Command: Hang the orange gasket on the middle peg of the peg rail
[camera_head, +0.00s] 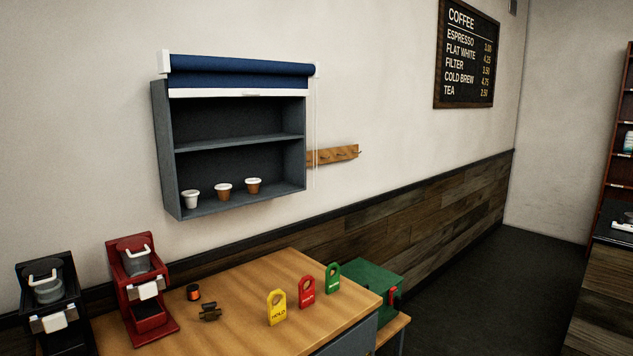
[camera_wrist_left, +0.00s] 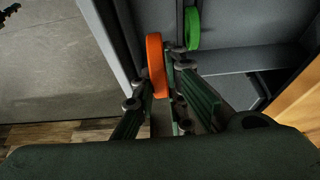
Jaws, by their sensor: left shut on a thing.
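The orange gasket (camera_wrist_left: 155,62) is a ring seen nearly edge-on in the left wrist view. My left gripper (camera_wrist_left: 160,78) is shut on it, with the ring rising between the fingertips. The peg rail (camera_head: 335,155) is a wooden strip with small pegs on the wall, right of the grey wall cabinet in the head view. The rail's left end meets the cabinet's edge, and its pegs are too small to tell apart clearly. Neither gripper shows in the head view, and my right gripper is in no view.
A green ring (camera_wrist_left: 193,28) is beside a dark upright among grey panels, just beyond the orange gasket. The wall cabinet (camera_head: 230,142) holds several cups.

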